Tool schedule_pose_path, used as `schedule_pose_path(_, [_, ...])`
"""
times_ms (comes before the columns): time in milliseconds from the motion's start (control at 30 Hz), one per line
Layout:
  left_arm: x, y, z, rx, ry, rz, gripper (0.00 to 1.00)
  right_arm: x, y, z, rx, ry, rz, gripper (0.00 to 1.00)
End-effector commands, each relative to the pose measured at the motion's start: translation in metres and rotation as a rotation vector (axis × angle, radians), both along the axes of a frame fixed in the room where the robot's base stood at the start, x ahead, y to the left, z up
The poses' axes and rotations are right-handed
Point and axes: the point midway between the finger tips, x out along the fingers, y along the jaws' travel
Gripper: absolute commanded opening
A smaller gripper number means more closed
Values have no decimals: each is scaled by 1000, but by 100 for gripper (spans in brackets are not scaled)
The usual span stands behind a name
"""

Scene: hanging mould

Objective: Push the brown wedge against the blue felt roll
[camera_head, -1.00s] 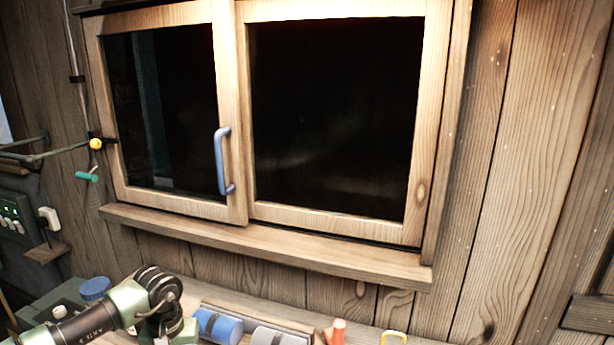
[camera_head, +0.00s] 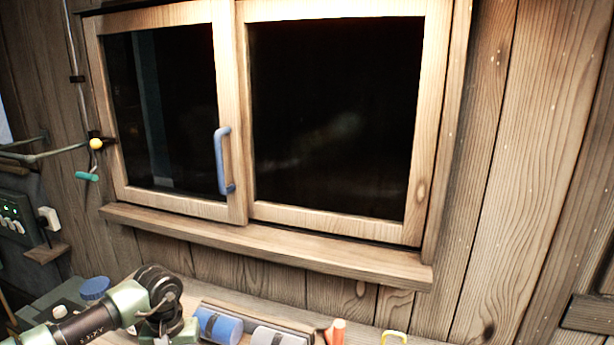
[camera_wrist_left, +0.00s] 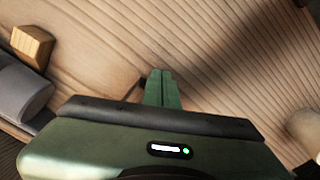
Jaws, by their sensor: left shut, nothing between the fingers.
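The blue felt roll (camera_head: 218,325) lies on the bench at the bottom of the head view, to the right of my left arm. A brown wooden block (camera_wrist_left: 32,45), which looks like the wedge, sits at the upper left of the left wrist view, near the end of a grey roll (camera_wrist_left: 20,92). My left gripper (camera_wrist_left: 162,78) is shut and empty over the plank surface, to the right of the block and apart from it. Its fingertips are below the edge of the head view. The blue roll is not recognisable in the wrist view. My right gripper is not in view.
A grey roll (camera_head: 278,336) lies right of the blue one. An orange upright piece (camera_head: 339,332) and a yellow loop (camera_head: 394,337) stand further right. A blue-lidded jar (camera_head: 95,288) is behind my arm. The window sill (camera_head: 270,248) juts out above the bench.

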Motion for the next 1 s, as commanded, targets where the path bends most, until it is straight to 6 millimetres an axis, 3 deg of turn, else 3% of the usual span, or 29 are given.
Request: schedule_pose_path(1000, [29, -10, -1, 0, 0, -1, 0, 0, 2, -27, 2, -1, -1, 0])
